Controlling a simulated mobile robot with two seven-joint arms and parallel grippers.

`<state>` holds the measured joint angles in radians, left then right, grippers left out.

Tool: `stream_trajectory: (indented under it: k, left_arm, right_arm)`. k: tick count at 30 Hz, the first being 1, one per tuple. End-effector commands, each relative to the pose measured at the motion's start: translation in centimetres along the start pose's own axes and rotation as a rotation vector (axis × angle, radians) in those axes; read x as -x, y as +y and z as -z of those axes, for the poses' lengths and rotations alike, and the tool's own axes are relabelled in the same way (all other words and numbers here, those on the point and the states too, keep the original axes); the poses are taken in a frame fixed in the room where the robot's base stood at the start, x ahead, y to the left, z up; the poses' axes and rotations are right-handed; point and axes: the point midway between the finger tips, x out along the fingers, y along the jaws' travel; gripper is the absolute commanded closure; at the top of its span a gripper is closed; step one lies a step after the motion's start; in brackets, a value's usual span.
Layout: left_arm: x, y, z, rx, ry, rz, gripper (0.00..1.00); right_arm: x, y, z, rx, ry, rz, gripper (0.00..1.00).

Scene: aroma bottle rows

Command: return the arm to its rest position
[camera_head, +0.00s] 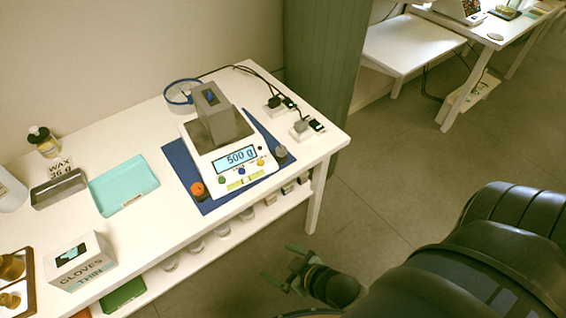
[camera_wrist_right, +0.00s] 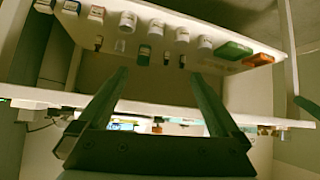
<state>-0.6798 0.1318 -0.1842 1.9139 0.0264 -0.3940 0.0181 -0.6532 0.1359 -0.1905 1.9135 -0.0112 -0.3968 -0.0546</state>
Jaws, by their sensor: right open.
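My right gripper (camera_head: 286,271) is low in front of the white table (camera_head: 137,229), off its front edge and apart from everything. Its jaws are open with nothing between them. In the right wrist view the two fingers of the right gripper (camera_wrist_right: 162,92) stand apart, facing the table's lower shelf. My right arm fills the lower right of the head view. My left gripper does not show.
A scale (camera_head: 229,161) reading 500 g bears a grey block on a blue mat (camera_head: 184,178). A turquoise tray (camera_head: 124,185), a gloves box (camera_head: 81,261) and a dark bottle (camera_head: 43,141) stand leftward. The lower shelf (camera_wrist_right: 215,27) holds several small bottles. The floor (camera_head: 385,205) at right is clear.

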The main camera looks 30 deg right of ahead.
Motion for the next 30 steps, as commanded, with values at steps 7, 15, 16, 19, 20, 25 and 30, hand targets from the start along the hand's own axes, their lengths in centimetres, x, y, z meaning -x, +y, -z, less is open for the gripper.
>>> stream_trajectory:
  k: [7,15,16,19,20,25,30]
  left_arm:
    - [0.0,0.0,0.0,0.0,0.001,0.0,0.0]
    - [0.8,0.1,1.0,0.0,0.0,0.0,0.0]
    - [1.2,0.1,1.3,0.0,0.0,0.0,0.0]
    - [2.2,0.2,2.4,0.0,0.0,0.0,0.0]
    - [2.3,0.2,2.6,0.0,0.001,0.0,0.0]
    - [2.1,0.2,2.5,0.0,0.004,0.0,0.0]
    - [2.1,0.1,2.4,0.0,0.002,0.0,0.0]
  right_arm:
    - [0.6,-0.5,-1.2,-0.124,-0.021,0.013,0.0]
    - [1.4,-0.4,-0.2,-0.119,-0.021,0.012,0.0]
    - [1.7,-0.4,0.2,-0.119,-0.021,0.012,0.0]
    - [2.6,-0.3,1.3,-0.118,-0.021,0.012,0.0]
    - [2.8,-0.3,1.5,-0.118,-0.021,0.012,0.0]
    - [2.6,-0.3,1.2,-0.117,-0.02,0.012,0.0]
    - [2.5,-0.3,1.2,-0.117,-0.02,0.012,0.0]
